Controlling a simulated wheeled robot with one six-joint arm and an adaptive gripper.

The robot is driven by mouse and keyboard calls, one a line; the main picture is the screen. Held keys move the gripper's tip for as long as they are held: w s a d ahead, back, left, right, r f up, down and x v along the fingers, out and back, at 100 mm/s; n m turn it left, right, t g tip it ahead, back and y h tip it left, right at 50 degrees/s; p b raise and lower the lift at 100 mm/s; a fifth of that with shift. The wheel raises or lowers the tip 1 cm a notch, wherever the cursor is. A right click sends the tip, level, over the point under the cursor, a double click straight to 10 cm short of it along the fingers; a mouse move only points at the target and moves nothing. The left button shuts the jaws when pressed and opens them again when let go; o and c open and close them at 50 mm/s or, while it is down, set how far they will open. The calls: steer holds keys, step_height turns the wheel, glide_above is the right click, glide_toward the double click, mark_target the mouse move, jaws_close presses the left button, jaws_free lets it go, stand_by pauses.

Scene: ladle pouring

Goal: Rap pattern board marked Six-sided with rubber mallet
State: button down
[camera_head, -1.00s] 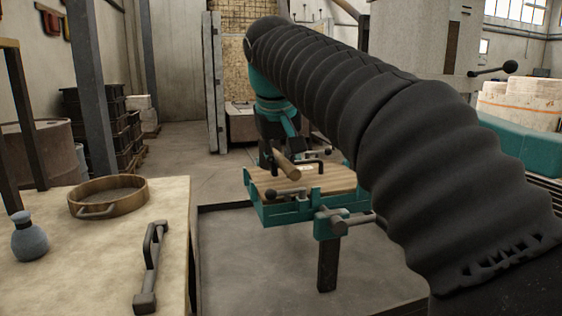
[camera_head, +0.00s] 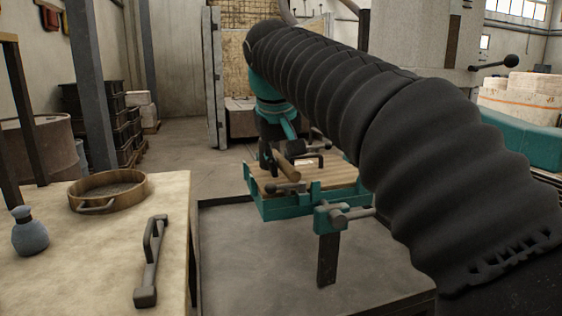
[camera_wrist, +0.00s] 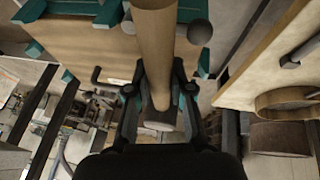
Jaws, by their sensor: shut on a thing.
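My gripper (camera_wrist: 158,88) is shut on the wooden handle of the rubber mallet (camera_wrist: 155,45). A dark blunt part, seemingly the mallet's head, shows just beyond the fingers in the wrist view. In the head view the mallet's handle (camera_head: 287,170) slants over the wooden board (camera_head: 335,177), which lies in a teal clamping frame. The board (camera_wrist: 95,45) carries a dark bar handle and a small pale label, too small to read. I cannot tell whether the mallet touches the board.
The teal frame (camera_head: 290,207) has ball-ended clamp levers around it. A pale worktable (camera_head: 110,235) at left holds a round sieve (camera_head: 137,189), a grey-blue pouch (camera_head: 29,232) and a dark bar-handled tool (camera_head: 151,262). Stacked dark crates (camera_head: 105,125) stand behind.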

steer(key=shift+r, duration=0.65)
steer(key=shift+r, duration=2.55)
